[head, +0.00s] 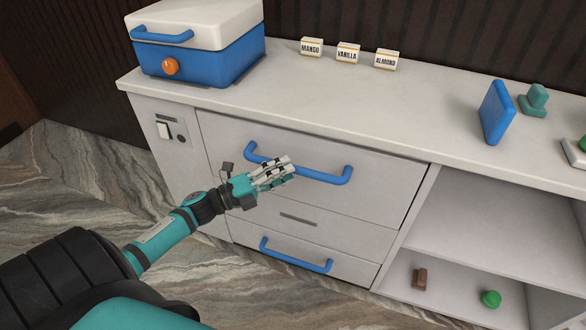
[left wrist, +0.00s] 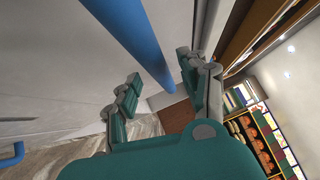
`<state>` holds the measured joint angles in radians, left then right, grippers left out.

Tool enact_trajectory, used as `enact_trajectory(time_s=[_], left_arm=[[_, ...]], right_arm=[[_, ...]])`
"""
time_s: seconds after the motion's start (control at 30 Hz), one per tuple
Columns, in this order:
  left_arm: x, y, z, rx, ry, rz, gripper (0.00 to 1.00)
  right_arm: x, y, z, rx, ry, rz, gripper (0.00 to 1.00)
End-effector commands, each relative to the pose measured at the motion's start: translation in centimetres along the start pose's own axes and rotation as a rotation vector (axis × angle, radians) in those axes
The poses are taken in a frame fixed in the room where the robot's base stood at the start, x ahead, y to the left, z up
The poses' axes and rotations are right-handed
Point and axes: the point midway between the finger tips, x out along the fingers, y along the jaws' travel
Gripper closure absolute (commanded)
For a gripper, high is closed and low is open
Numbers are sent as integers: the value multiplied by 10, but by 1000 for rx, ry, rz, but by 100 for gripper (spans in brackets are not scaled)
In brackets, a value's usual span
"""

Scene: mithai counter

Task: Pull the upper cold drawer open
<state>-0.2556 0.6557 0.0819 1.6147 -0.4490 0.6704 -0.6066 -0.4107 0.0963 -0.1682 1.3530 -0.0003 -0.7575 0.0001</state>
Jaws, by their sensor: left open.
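The upper cold drawer (head: 375,190) is a wide pale front in the counter and looks closed. Its blue bar handle (head: 325,176) runs across the front. My left gripper (head: 290,168) is at the left-middle part of this handle, with its fingers covering some of the bar in the head view. In the left wrist view the handle (left wrist: 132,38) runs down between the two spread fingers of my left gripper (left wrist: 160,72). The gripper is open; I cannot tell whether a finger touches the bar. My right gripper is not in view.
A lower drawer with a blue handle (head: 296,262) is below. A blue and white cooler box (head: 200,58), name cards (head: 347,54) and a blue block (head: 496,112) stand on the countertop (head: 420,105). Open shelves (head: 470,220) are at right. Marbled floor lies in front.

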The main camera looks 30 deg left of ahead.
Motion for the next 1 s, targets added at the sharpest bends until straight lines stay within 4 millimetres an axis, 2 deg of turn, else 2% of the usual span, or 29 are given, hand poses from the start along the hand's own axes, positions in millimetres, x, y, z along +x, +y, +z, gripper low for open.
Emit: enact_trajectory(time_s=[0.1,0.2,0.57,0.9,1.0], left_arm=[[16,0,0,0,0,-2,56],[24,0,0,-1,-1,0,56],[28,1,0,-2,-1,1,57],[27,1,0,-1,-1,1,100],[27,1,0,-1,-1,2,100]], right_arm=[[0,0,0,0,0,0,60],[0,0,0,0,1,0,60],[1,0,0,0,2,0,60],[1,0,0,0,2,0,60],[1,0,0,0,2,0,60]])
